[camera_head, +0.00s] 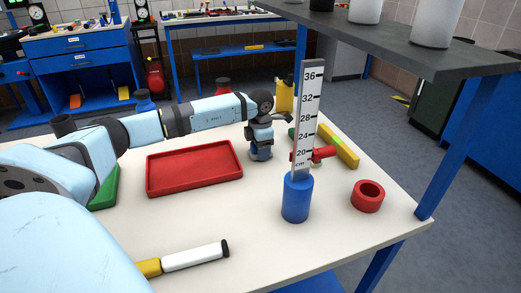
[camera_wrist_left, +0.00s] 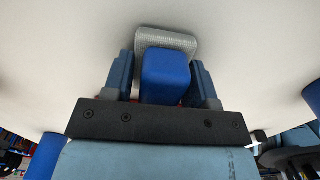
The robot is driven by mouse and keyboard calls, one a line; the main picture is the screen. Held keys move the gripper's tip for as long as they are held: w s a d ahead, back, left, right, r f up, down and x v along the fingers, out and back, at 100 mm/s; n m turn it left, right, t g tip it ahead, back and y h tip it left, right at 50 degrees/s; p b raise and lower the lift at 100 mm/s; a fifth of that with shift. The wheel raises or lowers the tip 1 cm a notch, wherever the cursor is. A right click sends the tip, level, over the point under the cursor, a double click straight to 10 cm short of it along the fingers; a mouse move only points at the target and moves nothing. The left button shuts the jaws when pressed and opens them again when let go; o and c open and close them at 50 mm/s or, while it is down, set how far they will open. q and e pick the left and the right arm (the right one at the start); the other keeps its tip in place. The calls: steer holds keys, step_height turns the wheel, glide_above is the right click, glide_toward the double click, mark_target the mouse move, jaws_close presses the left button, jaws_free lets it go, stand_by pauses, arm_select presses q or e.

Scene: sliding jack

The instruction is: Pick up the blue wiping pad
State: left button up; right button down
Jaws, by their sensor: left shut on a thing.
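The blue wiping pad (camera_wrist_left: 166,72) shows in the left wrist view as a blue block on a grey, textured base. My left gripper (camera_wrist_left: 163,80) is shut on it, with one finger on each side of the blue block. In the head view my left gripper (camera_head: 261,150) points down at the white table, just right of the red tray, and its fingers mostly hide the pad. Whether the pad touches the table I cannot tell. My right gripper is not in view.
The red tray (camera_head: 194,168) lies left of my left gripper on the white table (camera_head: 330,225). A ruler (camera_head: 309,110) stands in a blue cylinder (camera_head: 297,198) to the right. A grey shelf (camera_head: 400,45) overhangs at right.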

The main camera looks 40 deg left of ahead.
arm_select(q)
step_height(320, 180, up, 20)
steer(key=p, duration=0.3)
steer(key=shift+f, duration=0.2)
